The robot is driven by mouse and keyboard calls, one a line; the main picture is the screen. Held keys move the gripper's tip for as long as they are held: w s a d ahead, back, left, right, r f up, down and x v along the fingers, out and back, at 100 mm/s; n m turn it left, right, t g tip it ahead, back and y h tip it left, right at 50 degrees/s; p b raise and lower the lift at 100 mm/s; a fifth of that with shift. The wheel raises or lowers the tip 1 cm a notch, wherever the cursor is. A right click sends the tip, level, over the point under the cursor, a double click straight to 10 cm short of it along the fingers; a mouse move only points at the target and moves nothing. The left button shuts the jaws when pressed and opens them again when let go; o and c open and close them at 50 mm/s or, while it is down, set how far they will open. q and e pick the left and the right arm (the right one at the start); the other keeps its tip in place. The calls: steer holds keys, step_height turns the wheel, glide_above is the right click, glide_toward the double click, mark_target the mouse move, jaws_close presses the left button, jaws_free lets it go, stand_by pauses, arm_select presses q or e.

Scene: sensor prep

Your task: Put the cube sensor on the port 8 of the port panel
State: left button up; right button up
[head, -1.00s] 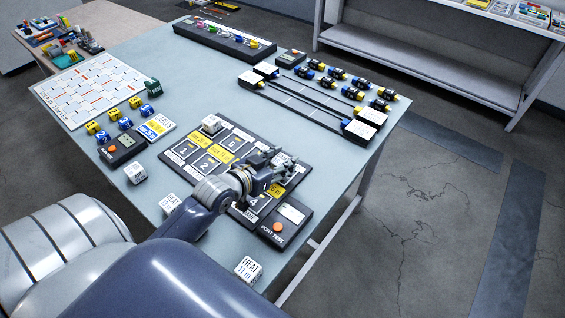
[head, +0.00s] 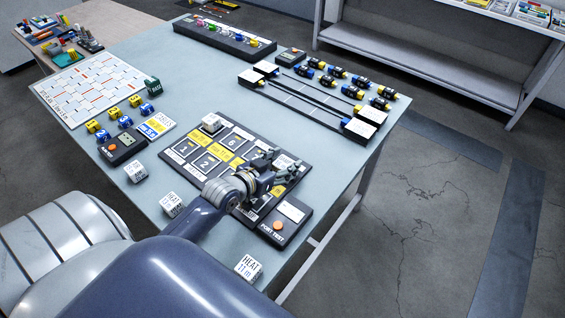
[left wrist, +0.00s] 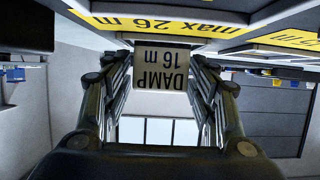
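The black port panel (head: 182,160) lies on the table with numbered ports and yellow labels; some ports are hidden by my arm. My left gripper (head: 272,167) is low over the panel's right side. In the left wrist view, a cube sensor reading DAMP 16 m (left wrist: 161,68) sits between the fingers of my left gripper (left wrist: 161,58), which appear closed on its sides. The panel's yellow labels (left wrist: 150,22) show just beyond the cube, at the top. In the head view the held cube is mostly hidden by the gripper. My right gripper is out of view.
A white cube (head: 211,123) stands on the panel's far left corner. Loose cubes stand along the near edge: one at left (head: 136,172), another (head: 172,205), and HEAT 11 m (head: 248,268). A tester with an orange button (head: 287,215) is right of my gripper.

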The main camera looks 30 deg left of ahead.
arm_select(q)
steer(key=shift+r, duration=0.15)
steer(key=v, duration=1.2)
stand_by(0.6)
